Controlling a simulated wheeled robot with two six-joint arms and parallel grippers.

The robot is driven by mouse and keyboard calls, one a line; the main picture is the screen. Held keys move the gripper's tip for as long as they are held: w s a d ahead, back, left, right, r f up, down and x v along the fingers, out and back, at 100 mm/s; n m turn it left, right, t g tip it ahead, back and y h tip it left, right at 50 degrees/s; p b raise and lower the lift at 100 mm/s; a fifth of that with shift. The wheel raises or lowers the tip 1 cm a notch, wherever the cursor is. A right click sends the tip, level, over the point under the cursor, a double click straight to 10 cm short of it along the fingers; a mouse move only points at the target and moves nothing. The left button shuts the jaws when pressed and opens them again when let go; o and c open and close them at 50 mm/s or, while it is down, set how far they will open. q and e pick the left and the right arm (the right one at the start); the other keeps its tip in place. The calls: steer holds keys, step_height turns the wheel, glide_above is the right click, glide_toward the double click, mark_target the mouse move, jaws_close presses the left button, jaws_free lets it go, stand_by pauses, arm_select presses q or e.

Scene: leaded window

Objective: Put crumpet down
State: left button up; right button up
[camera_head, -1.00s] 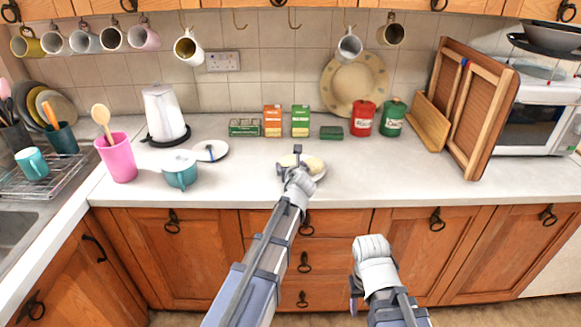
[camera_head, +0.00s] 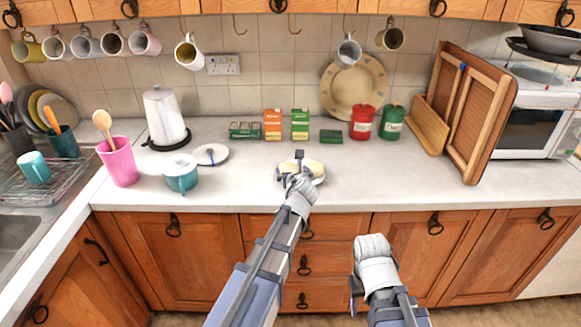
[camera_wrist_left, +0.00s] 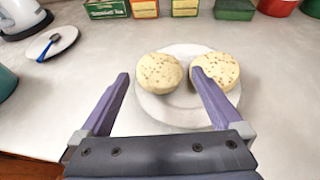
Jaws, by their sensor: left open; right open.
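Two pale round crumpets lie side by side on a white plate (camera_wrist_left: 178,112), the left crumpet (camera_wrist_left: 159,73) and the right crumpet (camera_wrist_left: 215,71). In the head view the plate (camera_head: 319,180) is near the counter's front edge, partly hidden by my left gripper (camera_head: 289,168). In the left wrist view that gripper (camera_wrist_left: 160,84) is open and empty. Its left finger is beside the plate. Its right finger overlaps the right crumpet's left edge in the picture; I cannot tell if they touch. My right gripper (camera_head: 356,288) is low before the cupboards, holding nothing visible; its fingers are mostly hidden.
A teal pot (camera_head: 181,178) and a small white plate with a spoon (camera_head: 211,155) stand to the left. Boxes, a red canister (camera_head: 362,122) and a green canister (camera_head: 392,121) line the back. The counter right of the crumpet plate is clear.

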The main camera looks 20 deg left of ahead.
arm_select(q)
steer(key=p+v, duration=0.2)
steer(key=v, duration=0.7)
steer(key=shift+s+p, duration=0.1)
steer(key=shift+p, duration=0.3)
steer(key=s+d+f+n+g+h, duration=0.1)
steer(key=s+d+f+n+g, duration=0.3)
steer(key=s+n, duration=0.4)
steer(key=s+d+f+n+g+h, duration=0.1)
steer(key=s+d+f+n+g, duration=0.3)
steer(key=s+n, duration=0.4)
steer(key=s+d+f+n+g+h, duration=0.2)
steer(key=s+d+f+n+g, duration=0.2)
steer(key=s+n, duration=0.5)
steer(key=shift+d+f+n, duration=0.3)
steer(key=shift+f+n, duration=0.4)
steer(key=shift+n, duration=0.5)
